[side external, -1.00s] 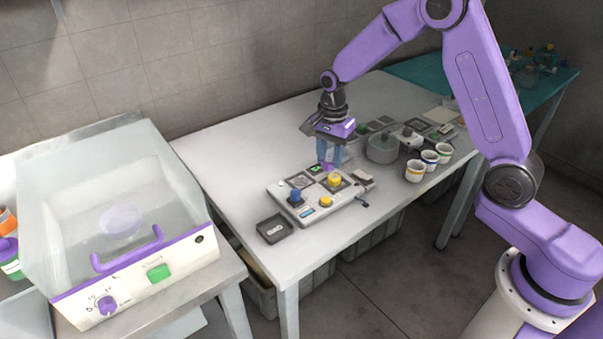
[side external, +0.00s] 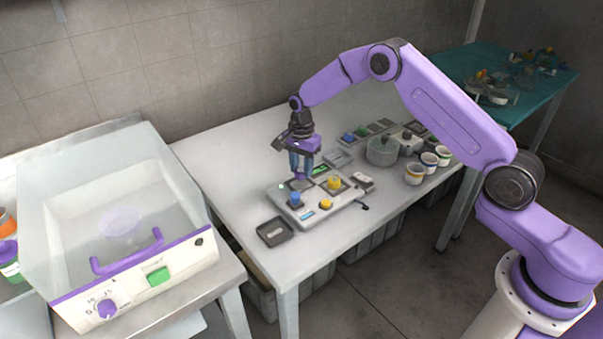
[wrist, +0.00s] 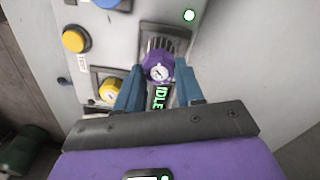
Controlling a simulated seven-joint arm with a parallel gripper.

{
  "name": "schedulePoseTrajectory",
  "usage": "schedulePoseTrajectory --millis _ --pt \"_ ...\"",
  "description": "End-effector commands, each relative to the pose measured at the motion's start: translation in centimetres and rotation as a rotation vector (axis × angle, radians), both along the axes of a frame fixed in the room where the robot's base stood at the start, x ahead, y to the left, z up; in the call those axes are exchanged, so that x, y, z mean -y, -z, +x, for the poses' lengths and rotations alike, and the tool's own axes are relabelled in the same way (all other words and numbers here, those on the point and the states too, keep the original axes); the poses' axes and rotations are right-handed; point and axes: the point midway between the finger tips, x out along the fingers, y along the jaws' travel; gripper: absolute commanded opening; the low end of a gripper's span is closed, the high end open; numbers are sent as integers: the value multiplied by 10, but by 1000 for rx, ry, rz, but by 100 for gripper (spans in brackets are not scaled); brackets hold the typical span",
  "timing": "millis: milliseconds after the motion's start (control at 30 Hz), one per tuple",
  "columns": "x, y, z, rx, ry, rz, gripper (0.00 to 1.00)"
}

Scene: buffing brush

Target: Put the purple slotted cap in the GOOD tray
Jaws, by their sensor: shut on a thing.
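My gripper (side external: 301,172) is shut on the purple slotted cap (wrist: 158,67), which sits between the blue fingertips in the wrist view with its pale slotted face showing. In the side view the cap (side external: 299,178) is small and partly hidden by the fingers. It is at the grey ribbed brush patch (wrist: 168,40) on the control panel; I cannot tell whether they touch. A dark shallow tray (side external: 289,238) stands left of the panel, and a grey tray (side external: 337,158) lies behind it. I cannot read a GOOD label on either.
The panel carries a blue knob (side external: 295,199), a yellow button (side external: 326,204), a yellow knob (side external: 334,183) and a green display (wrist: 160,98) reading IDLE. The table's left part is clear.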

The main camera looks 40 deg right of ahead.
Motion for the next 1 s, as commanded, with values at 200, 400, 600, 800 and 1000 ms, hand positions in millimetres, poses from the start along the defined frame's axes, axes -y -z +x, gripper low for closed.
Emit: schedulePoseTrajectory --millis 200,400,600,800,1000 --pt "0 25 -1 -2 0 -1 9" --pt "0 26 0 0 0 0 9" --pt "0 29 -1 -1 -1 0 9" --pt "0 30 0 0 -1 0 62" --pt "0 30 0 0 0 0 62"
